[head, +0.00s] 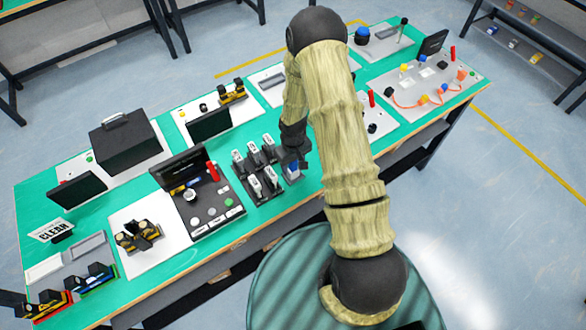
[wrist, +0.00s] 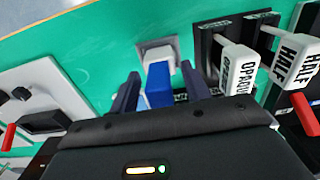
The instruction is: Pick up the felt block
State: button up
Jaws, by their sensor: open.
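A small blue block, which looks like the felt block (wrist: 158,86), stands between the two fingers of my gripper (wrist: 160,70) in the wrist view. The fingers are apart, with a gap visible on each side of the block. A pale grey piece (wrist: 157,50) shows just beyond the blue block; I cannot tell whether they are joined. In the head view the blue block (head: 293,172) is at the front edge of the green table, right below my gripper (head: 291,158). My gripper hides part of it there.
A black rack with white labelled handles (head: 255,170) stands close to the left of the block in the head view. In the wrist view its "OPAQUE" handle (wrist: 233,68) is near the right finger. The green table (wrist: 85,40) is bare to the block's left.

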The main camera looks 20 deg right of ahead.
jog(key=c, duration=1)
jog(key=shift+r, duration=0.1)
notch_tip(320, 180, up, 10)
jog(key=shift+f+b, duration=0.1)
jog(key=shift+b, duration=1.05)
jog(key=shift+f, duration=0.1)
